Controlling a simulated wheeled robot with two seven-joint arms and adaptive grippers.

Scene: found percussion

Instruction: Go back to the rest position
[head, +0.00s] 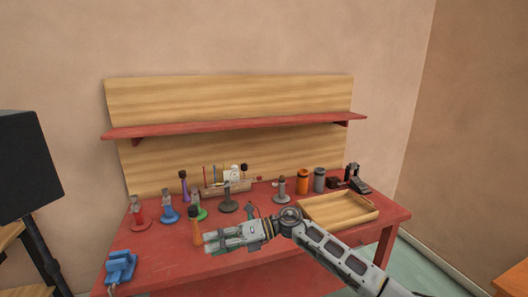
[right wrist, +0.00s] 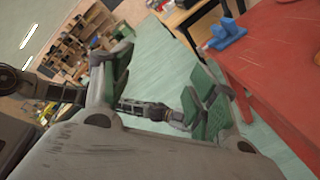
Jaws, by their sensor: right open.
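My right gripper (head: 222,238) reaches in from the lower right in the head view, over the front part of the red table (head: 165,262). In the right wrist view its green-padded fingers (right wrist: 163,85) are spread apart with nothing between them. An orange-brown handled piece (head: 195,230) stands by the fingertips in the head view; whether they touch it I cannot tell. A grey arm part, seemingly of my left arm, shows between the fingers in the right wrist view; its jaws are not clear. My left gripper is outside the head view.
Several coloured handled pieces stand along the table's back left. A wooden tray (head: 309,211) lies right of my wrist, with orange (head: 303,182) and grey (head: 319,180) cylinders behind it. A blue block-like object (head: 121,267) sits at the front left. A red shelf (head: 230,126) spans above.

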